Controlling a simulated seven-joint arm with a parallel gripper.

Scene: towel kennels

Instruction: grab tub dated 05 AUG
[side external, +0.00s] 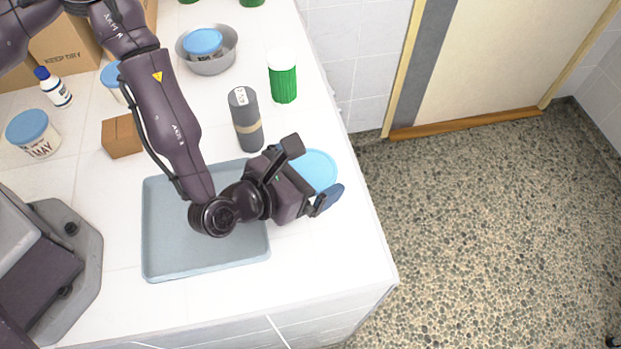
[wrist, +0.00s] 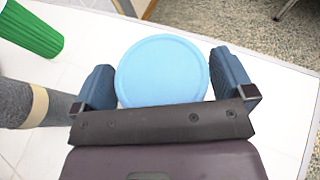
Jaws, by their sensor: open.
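A tub with a light blue lid (side external: 320,167) stands on the counter right of the tray. In the wrist view its round lid (wrist: 162,68) lies between the two fingers of my gripper (wrist: 165,75), which are open around it. My gripper (side external: 311,176) is low over this tub in the side view. I cannot see any date on it. Another blue-lidded tub (side external: 33,134) at the left shows "MAY" on its side. A third tub (side external: 203,42) sits in a metal bowl. A fourth (side external: 112,77) is partly hidden behind my arm. No "05 AUG" is readable.
A grey bottle (side external: 247,122) and a green ribbed container (side external: 282,77) stand just behind my gripper. The grey-blue tray (side external: 165,264) is empty under my arm. A small brown box (side external: 120,137) and a white bottle (side external: 56,88) stand at the left. The counter's right edge is near.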

